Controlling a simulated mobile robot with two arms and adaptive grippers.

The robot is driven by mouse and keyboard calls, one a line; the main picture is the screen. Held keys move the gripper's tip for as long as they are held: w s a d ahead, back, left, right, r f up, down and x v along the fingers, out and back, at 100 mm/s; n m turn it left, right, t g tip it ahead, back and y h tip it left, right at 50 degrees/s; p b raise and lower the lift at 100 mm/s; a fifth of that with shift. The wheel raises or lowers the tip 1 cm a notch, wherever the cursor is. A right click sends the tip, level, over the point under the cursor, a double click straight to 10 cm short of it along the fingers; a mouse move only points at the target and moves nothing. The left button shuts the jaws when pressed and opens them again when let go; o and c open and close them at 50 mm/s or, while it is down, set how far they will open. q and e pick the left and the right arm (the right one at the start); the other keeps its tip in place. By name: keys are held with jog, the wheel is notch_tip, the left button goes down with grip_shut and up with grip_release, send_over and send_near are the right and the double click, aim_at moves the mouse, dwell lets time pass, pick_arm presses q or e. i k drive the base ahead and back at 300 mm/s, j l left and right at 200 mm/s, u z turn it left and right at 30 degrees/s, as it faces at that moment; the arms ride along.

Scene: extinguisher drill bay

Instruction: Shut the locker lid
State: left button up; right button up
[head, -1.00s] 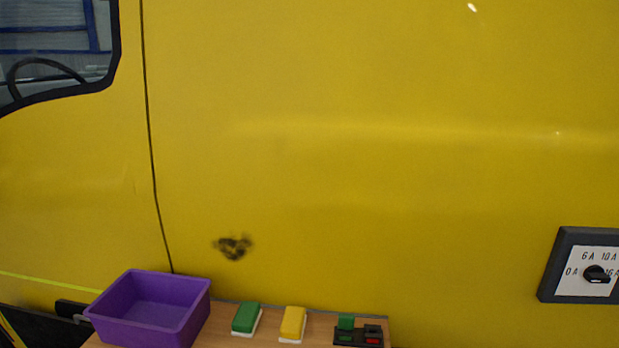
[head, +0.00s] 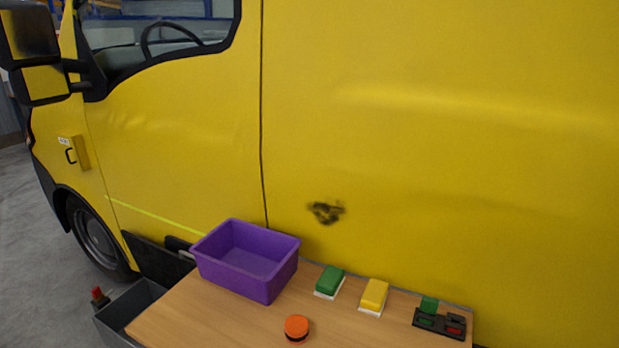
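A grey open-topped box (head: 107,322), which looks like the locker, stands at the lower left beside the table. A dark panel (head: 146,258) stands raised behind it against the van side and appears to be its lid, standing open. The purple bin and the table edge hide part of the box and panel, so I cannot see the hinge clearly. Neither of my grippers is in the head view.
A wooden table (head: 210,315) holds a purple bin (head: 276,287), an orange round thing (head: 297,327), green and yellow blocks, and a switch panel (head: 438,322). A red-topped object (head: 98,295) is beside the box. A yellow van (head: 420,150) fills the back. Grey floor shows at left.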

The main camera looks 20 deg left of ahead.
aim_at(165, 268)
jog(key=u, duration=1.5)
jog(key=i+j+z, duration=0.1)
jog(key=z, duration=0.7)
jog(key=i+j+z, duration=0.2)
jog(key=j, duration=0.15)
jog(key=i+j+z, duration=0.15)
jog(key=j, duration=0.25)
jog(key=i+j+z, duration=0.2)
jog(key=j, duration=0.2)
jog(key=j+z, duration=0.2)
jog(key=j, duration=0.2)
jog(key=i+j+z, duration=0.2)
jog(key=j, duration=0.2)
jog(key=k, duration=0.1)
